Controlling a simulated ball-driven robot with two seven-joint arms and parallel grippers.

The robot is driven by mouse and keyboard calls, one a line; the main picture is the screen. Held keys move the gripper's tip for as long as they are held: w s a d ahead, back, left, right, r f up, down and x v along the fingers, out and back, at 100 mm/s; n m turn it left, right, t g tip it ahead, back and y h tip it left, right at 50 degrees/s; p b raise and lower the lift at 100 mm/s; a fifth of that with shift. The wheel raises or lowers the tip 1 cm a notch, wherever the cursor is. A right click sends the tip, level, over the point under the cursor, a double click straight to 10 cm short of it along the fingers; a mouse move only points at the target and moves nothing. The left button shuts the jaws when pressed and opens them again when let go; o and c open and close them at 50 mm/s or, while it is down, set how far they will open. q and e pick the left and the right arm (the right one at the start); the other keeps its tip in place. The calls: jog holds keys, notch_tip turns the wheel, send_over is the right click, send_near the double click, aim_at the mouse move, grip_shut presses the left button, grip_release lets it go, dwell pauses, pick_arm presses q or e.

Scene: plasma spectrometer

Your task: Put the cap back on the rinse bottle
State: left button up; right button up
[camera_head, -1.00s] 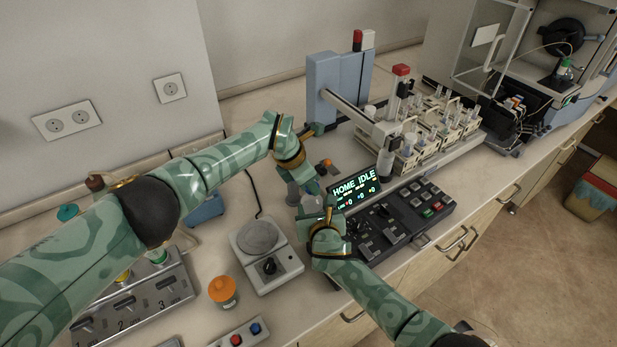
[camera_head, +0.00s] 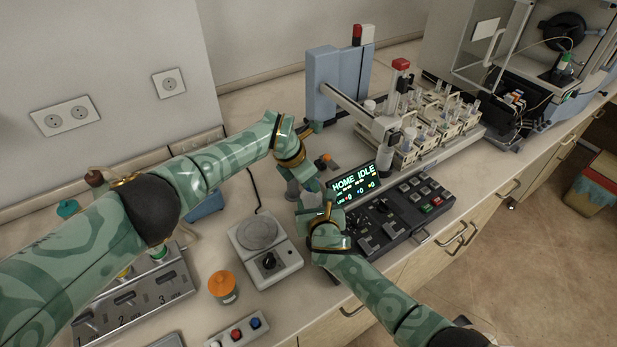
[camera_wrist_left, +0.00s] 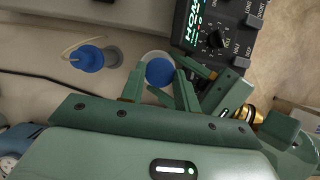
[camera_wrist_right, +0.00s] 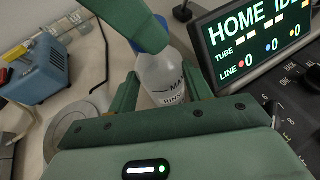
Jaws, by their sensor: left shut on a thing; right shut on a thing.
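The rinse bottle (camera_wrist_right: 165,75) is translucent white with printed lettering. In the right wrist view it stands between the fingers of my right gripper (camera_wrist_right: 165,92), which is shut on its body. The blue cap (camera_wrist_right: 150,35) is at the bottle's mouth, partly hidden by a green finger. In the left wrist view the cap (camera_wrist_left: 159,72) sits between the fingers of my left gripper (camera_wrist_left: 158,92), shut on it from above. Whether the cap is seated cannot be told. In the head view my left gripper (camera_head: 312,186) and right gripper (camera_head: 322,212) meet at the bottle, mostly hiding it.
Another blue-topped item with a thin tube (camera_wrist_left: 88,58) stands beside the bottle. A control panel with a lit display (camera_head: 355,186) is close on the right. A sampler rack (camera_head: 440,125) lies behind.

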pick_arm(q)
jog(key=shift+f, duration=0.2)
jog(key=o, duration=0.5)
jog(key=shift+f, duration=0.1)
pick_arm(e)
grip_shut()
pick_arm(q)
jog(key=o, duration=0.4)
jog(key=shift+r, duration=2.3)
jog(key=o, duration=0.6)
